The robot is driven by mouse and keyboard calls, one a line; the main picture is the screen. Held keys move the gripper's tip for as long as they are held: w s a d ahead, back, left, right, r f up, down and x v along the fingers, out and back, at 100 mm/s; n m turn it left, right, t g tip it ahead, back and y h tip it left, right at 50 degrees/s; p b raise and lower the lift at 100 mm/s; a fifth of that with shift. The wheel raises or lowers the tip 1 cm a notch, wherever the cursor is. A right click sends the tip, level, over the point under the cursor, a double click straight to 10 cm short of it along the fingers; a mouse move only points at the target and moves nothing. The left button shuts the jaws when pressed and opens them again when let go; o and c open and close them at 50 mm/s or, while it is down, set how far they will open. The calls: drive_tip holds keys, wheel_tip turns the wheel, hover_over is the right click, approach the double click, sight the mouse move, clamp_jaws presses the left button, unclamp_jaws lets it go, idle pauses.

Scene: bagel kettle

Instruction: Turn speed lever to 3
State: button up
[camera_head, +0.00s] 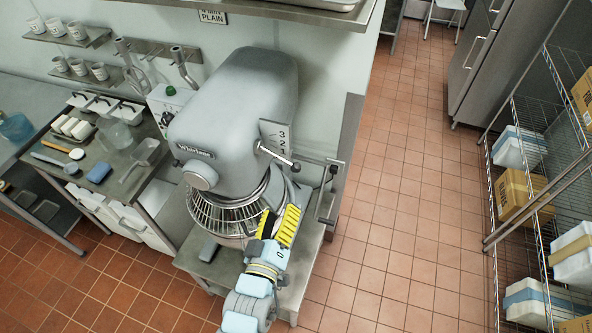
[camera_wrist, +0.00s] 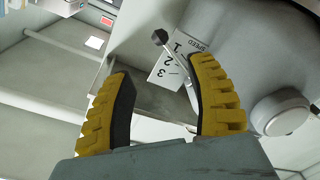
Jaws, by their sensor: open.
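The grey mixer (camera_head: 235,110) stands against the wall. Its speed lever (camera_head: 275,155), a thin rod, sits on the mixer's right side just below the number plate (camera_head: 283,137). In the wrist view, the speed lever (camera_wrist: 160,37) has a dark ball knob, and its rod slants across the plate (camera_wrist: 167,68) marked SPEED 1, 2, 3. The exact number it points to is unclear. My gripper (camera_head: 279,212) is open, with yellow ribbed fingers below the lever in the head view. In the wrist view, the lever shows beyond my gripper (camera_wrist: 160,68), apparently untouched.
The wire-guarded bowl (camera_head: 228,214) is left of my gripper. A crank-like handle (camera_head: 328,190) is close on the right. A side table with utensils (camera_head: 90,150) stands left, and a wire shelf with boxes (camera_head: 530,190) far right. The tiled floor (camera_head: 400,220) between is clear.

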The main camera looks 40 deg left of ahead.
drive_tip(key=b, duration=0.4)
approach(295, 171)
drive_tip(key=shift+x, duration=1.45)
drive_tip(key=p+x, duration=0.2)
drive_tip(key=x, duration=0.5)
drive_tip(key=shift+w+a+p, duration=0.15)
drive_tip(key=shift+w+p, duration=0.15)
drive_tip(key=shift+w+a+f, duration=0.15)
drive_tip(key=shift+w+a, duration=0.1)
drive_tip(key=shift+w, duration=0.05)
drive_tip(key=shift+c, duration=0.2)
clamp_jaws()
